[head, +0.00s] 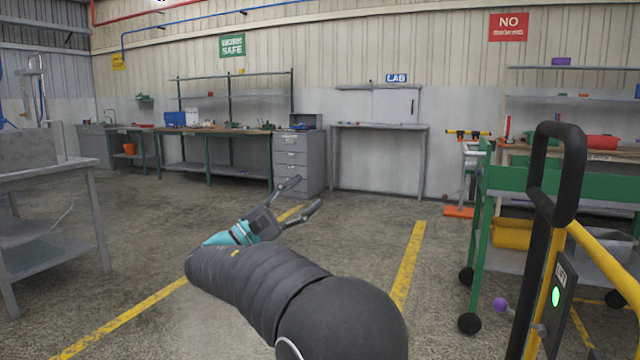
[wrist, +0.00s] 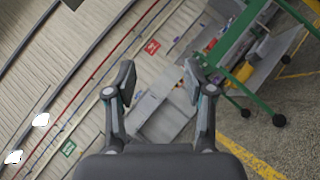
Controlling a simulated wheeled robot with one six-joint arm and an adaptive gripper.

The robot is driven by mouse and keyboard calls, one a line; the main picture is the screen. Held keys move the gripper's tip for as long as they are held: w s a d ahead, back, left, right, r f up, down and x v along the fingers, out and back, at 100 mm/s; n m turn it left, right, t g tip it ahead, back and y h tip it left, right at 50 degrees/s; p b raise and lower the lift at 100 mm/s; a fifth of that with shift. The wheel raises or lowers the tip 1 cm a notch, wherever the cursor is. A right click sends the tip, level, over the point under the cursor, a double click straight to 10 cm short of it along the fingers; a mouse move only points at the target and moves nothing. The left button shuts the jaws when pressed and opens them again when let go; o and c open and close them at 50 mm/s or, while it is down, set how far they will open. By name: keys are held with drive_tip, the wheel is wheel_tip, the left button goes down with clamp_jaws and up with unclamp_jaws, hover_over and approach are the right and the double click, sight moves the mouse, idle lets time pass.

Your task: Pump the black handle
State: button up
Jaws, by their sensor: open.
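A black loop-shaped handle (head: 558,170) stands upright at the right of the head view, on a yellow post near a panel with a green light. My gripper (head: 304,196) is in the middle of the head view, well left of this handle and apart from it. Its two fingers are spread and empty. In the wrist view my gripper (wrist: 160,80) is also open, with nothing between the fingers but the distant room. I cannot make out the black handle in the wrist view.
A green cart (head: 510,178) on black wheels stands behind the handle; it also shows in the wrist view (wrist: 240,35). A grey table (head: 85,163) stands at left. The middle floor is clear.

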drive_tip(key=shift+v, duration=2.25)
